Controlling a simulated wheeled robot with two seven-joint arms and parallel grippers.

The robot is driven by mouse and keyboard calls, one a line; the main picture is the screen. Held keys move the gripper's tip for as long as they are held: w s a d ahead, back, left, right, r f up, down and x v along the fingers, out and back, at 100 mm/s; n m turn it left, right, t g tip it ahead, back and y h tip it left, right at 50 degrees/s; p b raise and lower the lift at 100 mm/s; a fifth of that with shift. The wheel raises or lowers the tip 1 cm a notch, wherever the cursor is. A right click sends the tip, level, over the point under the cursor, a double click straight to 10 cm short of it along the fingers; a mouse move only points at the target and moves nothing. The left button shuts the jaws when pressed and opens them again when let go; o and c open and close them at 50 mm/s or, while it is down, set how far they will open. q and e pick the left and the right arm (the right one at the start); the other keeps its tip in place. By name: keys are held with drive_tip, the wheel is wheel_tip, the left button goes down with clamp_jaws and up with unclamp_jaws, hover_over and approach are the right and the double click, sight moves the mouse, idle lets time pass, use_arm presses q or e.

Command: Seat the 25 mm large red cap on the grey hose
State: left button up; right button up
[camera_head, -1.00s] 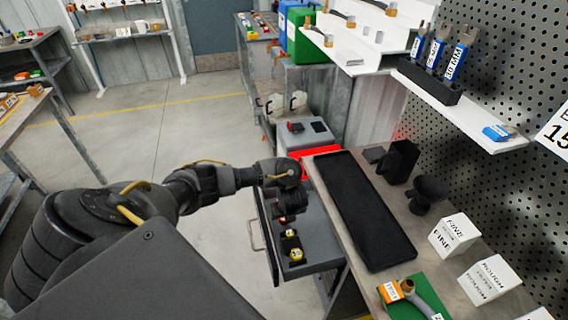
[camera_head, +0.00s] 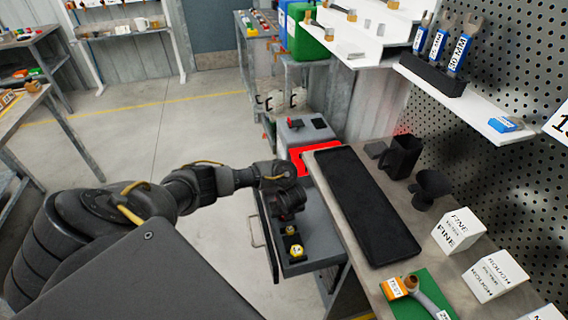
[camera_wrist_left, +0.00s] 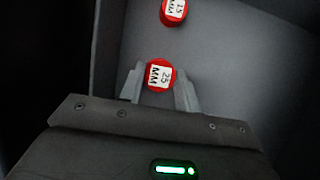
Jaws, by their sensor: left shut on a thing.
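The red cap marked 25 MM (camera_wrist_left: 159,75) is between the two fingers of my left gripper (camera_wrist_left: 160,88) in the left wrist view, its label facing the camera. My left gripper is shut on it, inside or just over an open grey drawer. In the head view my left gripper (camera_head: 288,213) is over the drawer (camera_head: 318,256), and the cap is hidden there. The grey hose (camera_head: 432,303) lies on a green mat (camera_head: 406,311) at the bottom right, with a brass fitting and orange tag (camera_head: 397,287) at its end. My right gripper is not in view.
Another red cap (camera_wrist_left: 173,11) lies in the drawer beyond the held one. Small yellow-topped items (camera_head: 297,250) are in the drawer. A black mat (camera_head: 367,208) covers much of the bench. White FINE (camera_head: 459,232) and ROUGH (camera_head: 494,276) boxes stand near the pegboard.

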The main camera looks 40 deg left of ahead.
use_arm(q)
wheel_tip(320, 180, up, 10)
drive_tip(key=p, duration=0.6)
drive_tip(key=shift+w+d+r, duration=0.1)
